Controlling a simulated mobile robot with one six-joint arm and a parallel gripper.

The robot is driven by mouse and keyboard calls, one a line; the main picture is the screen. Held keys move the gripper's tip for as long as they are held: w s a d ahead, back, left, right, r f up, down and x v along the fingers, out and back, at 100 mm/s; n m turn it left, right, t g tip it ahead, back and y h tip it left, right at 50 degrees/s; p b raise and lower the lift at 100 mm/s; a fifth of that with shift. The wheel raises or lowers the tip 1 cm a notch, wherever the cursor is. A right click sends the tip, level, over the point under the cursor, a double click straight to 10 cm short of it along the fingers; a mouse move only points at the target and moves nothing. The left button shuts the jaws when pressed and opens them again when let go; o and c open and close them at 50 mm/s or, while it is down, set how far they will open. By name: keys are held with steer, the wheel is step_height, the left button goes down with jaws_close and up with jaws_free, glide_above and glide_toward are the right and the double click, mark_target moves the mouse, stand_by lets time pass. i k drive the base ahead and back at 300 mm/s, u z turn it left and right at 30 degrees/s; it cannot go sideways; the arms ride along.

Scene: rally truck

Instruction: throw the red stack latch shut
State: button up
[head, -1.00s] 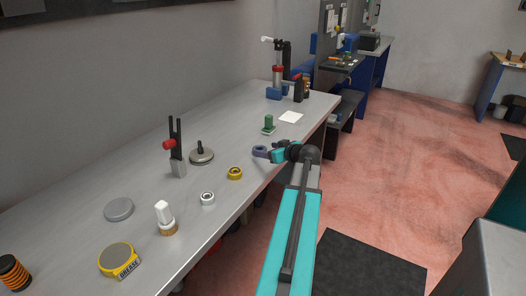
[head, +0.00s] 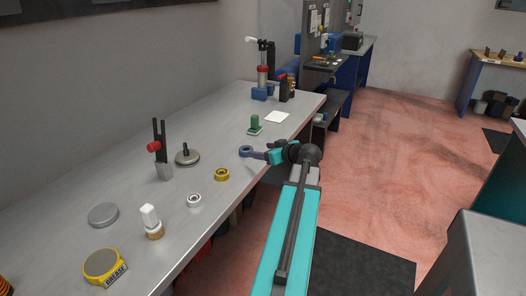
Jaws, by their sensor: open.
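A small stand with a grey block base, two black uprights and a red knob (head: 154,146) is on the left part of the bench. At the bench's far end is a stack (head: 262,78) with a blue base, a red collar and a white-tipped lever at its top. The frames do not settle which of these is the red stack latch, and the latch's position is too small to tell. My gripper (head: 272,157), teal, is over the bench's right edge, well away from both. It is open and seems empty.
The metal bench (head: 120,185) carries a purple-grey ring-ended part (head: 246,151) beside my gripper, a yellow ring (head: 222,175), a grease tin (head: 104,267), a green block (head: 255,123) and a white card (head: 277,117). Red floor (head: 370,170) is open to the right.

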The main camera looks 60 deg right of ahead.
mark_target(159, 146)
steer(key=z, duration=0.05)
steer(key=k, duration=1)
steer(key=u, duration=0.05)
